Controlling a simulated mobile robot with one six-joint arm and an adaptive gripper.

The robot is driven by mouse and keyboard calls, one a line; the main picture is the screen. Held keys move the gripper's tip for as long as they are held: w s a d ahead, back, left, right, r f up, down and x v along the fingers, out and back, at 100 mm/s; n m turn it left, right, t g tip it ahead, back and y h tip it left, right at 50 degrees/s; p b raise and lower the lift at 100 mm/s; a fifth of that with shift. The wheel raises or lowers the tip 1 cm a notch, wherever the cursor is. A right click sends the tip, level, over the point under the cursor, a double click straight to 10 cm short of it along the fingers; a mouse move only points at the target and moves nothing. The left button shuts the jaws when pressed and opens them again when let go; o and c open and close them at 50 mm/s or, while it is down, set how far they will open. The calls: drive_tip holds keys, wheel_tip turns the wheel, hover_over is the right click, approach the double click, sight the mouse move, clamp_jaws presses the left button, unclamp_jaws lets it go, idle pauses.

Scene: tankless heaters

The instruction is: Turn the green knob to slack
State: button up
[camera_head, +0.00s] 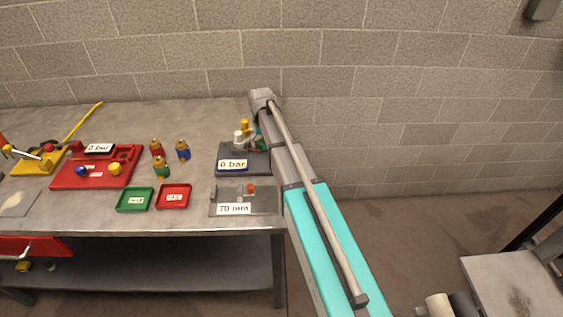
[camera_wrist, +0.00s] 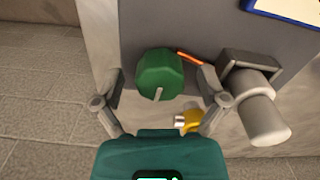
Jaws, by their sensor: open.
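The green knob (camera_wrist: 160,73) shows in the wrist view. It is round and faceted, with a pale pointer mark on the edge toward my gripper. My gripper (camera_wrist: 162,82) is open, with one finger to the left of the knob and one to the right. Gaps show between fingers and knob, and I cannot tell how deep the fingers reach. An orange mark (camera_wrist: 190,57) lies beside the knob, close to the right finger. In the head view my arm reaches the dark grey unit (camera_head: 227,152) with a "0 bar" label (camera_head: 233,164), largely hiding the knob.
In the wrist view a light grey cylinder (camera_wrist: 262,115) on a bracket stands close to the right finger. A yellow part (camera_wrist: 192,116) is below the knob. In the head view, a "70 mm" plate (camera_head: 262,205), small trays (camera_head: 135,200) and a red unit (camera_head: 75,180) share the bench.

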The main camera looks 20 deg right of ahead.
drive_tip(key=m, duration=0.6)
drive_tip(key=shift+a, duration=0.1)
drive_tip(key=m, duration=0.6)
drive_tip(key=shift+w+a, duration=0.1)
wheel_tip(320, 180, up, 14)
drive_tip(key=p, duration=1.4)
drive_tip(key=s+n, duration=1.2)
drive_tip(key=s, duration=1.4)
drive_tip(key=shift+r, duration=0.3)
drive_tip(key=shift+a, duration=0.1)
wheel_tip(320, 180, down, 5)
drive_tip(key=b, duration=0.4)
drive_tip(key=shift+b, duration=0.3)
